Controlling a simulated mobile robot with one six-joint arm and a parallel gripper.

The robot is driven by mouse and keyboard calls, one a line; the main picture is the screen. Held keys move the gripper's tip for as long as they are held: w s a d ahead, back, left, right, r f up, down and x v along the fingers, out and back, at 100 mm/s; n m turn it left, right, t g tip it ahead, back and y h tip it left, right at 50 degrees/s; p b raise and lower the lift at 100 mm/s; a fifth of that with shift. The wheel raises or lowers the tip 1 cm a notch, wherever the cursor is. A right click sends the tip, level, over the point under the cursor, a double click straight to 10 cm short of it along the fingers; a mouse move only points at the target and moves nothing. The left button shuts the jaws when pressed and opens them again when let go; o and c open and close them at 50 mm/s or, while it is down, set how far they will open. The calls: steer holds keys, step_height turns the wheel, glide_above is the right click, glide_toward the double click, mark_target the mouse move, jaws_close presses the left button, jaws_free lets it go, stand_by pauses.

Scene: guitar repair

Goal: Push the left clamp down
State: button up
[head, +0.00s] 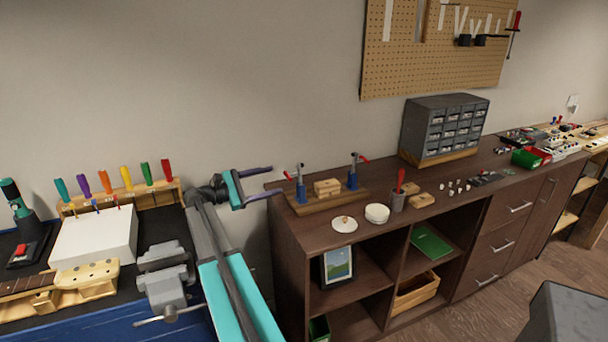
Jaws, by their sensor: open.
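The left clamp (301,192) has a blue base and a grey upper part, with a small red tip sticking out to its left. It stands on a wooden board (338,203) on top of the dark brown cabinet. A similar right clamp (352,180) stands at the board's other end, with its red tip to the right. A wooden block (327,187) sits between them. My gripper (277,180) is open and empty, with its two purple fingers pointing right toward the left clamp. The fingers appear apart from the clamp, but the depth gap is hard to judge.
A grey drawer organizer (443,128) stands further right. A workbench with a vise (165,280) and a guitar neck (30,286) is at left.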

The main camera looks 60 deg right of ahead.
mark_target(298, 174)
steer(key=shift+s+d, duration=0.1)
steer(key=p+x, duration=0.3)
steer(key=x, duration=1)
steer(key=shift+s+d, duration=0.1)
steer(key=shift+d, duration=0.15)
steer(key=c, duration=1.5)
